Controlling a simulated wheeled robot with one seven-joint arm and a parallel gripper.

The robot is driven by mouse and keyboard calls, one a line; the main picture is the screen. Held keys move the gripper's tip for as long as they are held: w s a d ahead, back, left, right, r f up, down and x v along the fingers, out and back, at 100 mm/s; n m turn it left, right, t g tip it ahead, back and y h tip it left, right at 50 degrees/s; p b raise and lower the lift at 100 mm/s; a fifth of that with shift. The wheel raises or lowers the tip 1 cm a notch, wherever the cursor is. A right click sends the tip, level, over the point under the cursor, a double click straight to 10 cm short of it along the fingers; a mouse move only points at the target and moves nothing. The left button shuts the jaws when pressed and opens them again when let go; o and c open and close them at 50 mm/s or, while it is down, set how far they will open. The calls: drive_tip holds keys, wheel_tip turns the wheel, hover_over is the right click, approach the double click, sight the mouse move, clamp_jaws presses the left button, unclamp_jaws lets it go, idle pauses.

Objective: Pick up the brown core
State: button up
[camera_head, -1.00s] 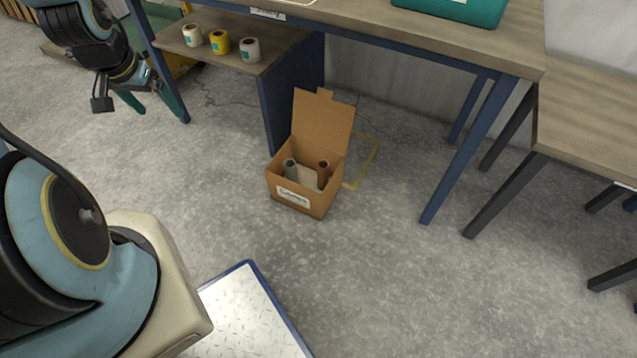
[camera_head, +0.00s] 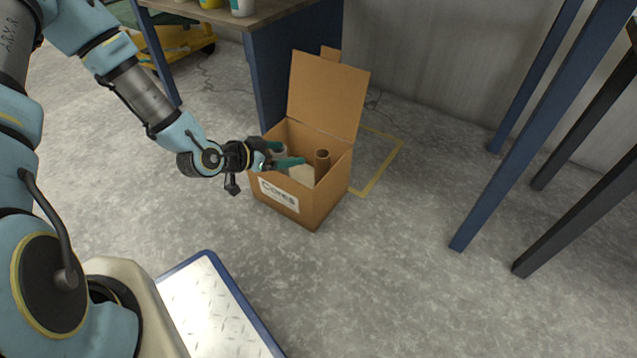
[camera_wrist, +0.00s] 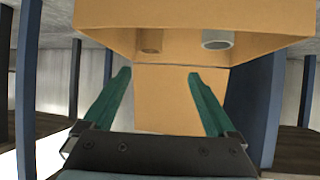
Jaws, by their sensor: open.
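The brown core (camera_head: 322,165) stands upright in the open cardboard box (camera_head: 325,195), toward the right side. A grey core (camera_head: 280,152) stands in the box to its left, partly hidden by my gripper. In the wrist view the brown core (camera_wrist: 149,42) and the pale grey core (camera_wrist: 217,40) show near the top, inside the box (camera_wrist: 110,35). My gripper (camera_head: 289,154) is open and empty, its green fingers over the left part of the box, left of the brown core. The wrist view shows the spread fingers (camera_wrist: 160,76) apart from both cores.
The box's raised lid (camera_head: 328,92) stands at its back. A pale piece (camera_head: 302,174) lies between the cores. A workbench panel (camera_head: 285,70) is behind left, and blue table legs (camera_head: 520,140) are at the right. The floor (camera_head: 400,280) in front is clear.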

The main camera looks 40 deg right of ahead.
sight(319, 155)
drive_tip(key=shift+h, duration=0.4)
drive_tip(key=b+x, duration=0.1)
drive_tip(key=x, duration=0.1)
drive_tip(key=b+x, duration=0.1)
drive_tip(key=x, duration=0.2)
drive_tip(key=s+f+b+x, duration=0.1)
drive_tip(key=x, duration=0.2)
drive_tip(key=shift+s+a+f, duration=0.1)
drive_tip(key=shift+a+f, duration=0.05)
drive_tip(key=b+x, duration=0.2)
drive_tip(key=x, duration=0.1)
drive_tip(key=b+x, duration=0.1)
drive_tip(key=shift+s+f+b, duration=0.3)
drive_tip(key=shift+b, duration=0.1)
drive_tip(key=shift+d, duration=0.55)
clamp_jaws()
